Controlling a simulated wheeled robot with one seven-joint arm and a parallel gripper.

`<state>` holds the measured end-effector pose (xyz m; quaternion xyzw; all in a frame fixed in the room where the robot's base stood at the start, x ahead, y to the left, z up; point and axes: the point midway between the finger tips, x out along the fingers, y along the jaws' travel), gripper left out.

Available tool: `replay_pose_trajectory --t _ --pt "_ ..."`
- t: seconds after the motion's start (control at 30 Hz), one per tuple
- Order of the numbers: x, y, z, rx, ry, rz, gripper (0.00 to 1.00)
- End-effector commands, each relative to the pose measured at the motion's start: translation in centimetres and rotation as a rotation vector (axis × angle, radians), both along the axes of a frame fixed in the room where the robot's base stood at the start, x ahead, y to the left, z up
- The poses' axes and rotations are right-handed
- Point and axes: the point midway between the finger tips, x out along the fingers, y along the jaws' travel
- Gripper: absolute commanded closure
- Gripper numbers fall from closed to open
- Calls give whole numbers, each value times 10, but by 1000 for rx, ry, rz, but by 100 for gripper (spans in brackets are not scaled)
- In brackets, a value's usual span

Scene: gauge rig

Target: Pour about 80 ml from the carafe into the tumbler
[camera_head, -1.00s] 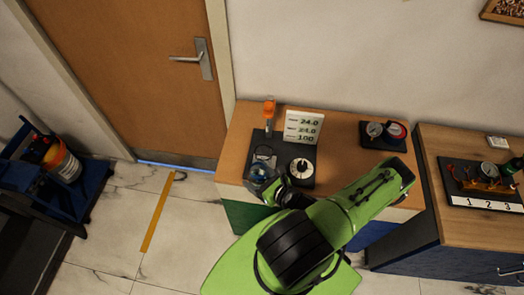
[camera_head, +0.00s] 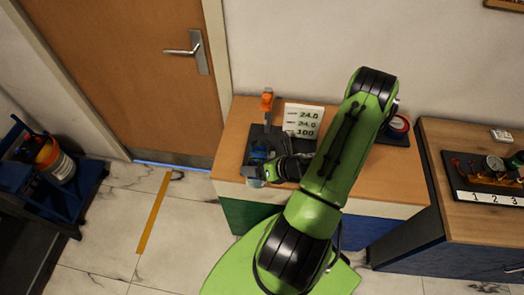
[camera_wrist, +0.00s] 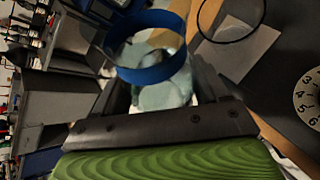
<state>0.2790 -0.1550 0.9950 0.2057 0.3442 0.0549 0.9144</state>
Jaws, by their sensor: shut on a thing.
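The carafe (camera_wrist: 150,75), a clear vessel with a wide blue band and pale liquid, sits between the fingers of my gripper (camera_wrist: 163,92) in the wrist view. My gripper is shut on it. In the head view my gripper (camera_head: 268,170) is over the desk's front left, with a blue part (camera_head: 259,152) and a pale glassy part (camera_head: 255,183) beside it. I cannot tell how far the carafe is tilted. A thin dark ring over a pale square (camera_wrist: 240,45) lies beyond the carafe; whether it is the tumbler's rim is unclear. No pouring stream shows.
A white dial (camera_wrist: 310,97) is at right in the wrist view. A red-and-black gauge (camera_head: 398,125) is partly hidden by my arm. A second desk (camera_head: 432,150) stands at right.

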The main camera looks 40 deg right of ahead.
Motion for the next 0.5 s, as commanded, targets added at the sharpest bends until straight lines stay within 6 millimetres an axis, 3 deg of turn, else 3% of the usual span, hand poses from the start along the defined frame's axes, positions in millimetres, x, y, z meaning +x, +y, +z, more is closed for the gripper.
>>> replay_pose_trajectory --t 0.03,0.3,0.5 --pt "1 -1 -15 8 13 5 72" --pt "3 -4 4 172 134 1 72" --pt "1 0 -8 276 216 2 72"
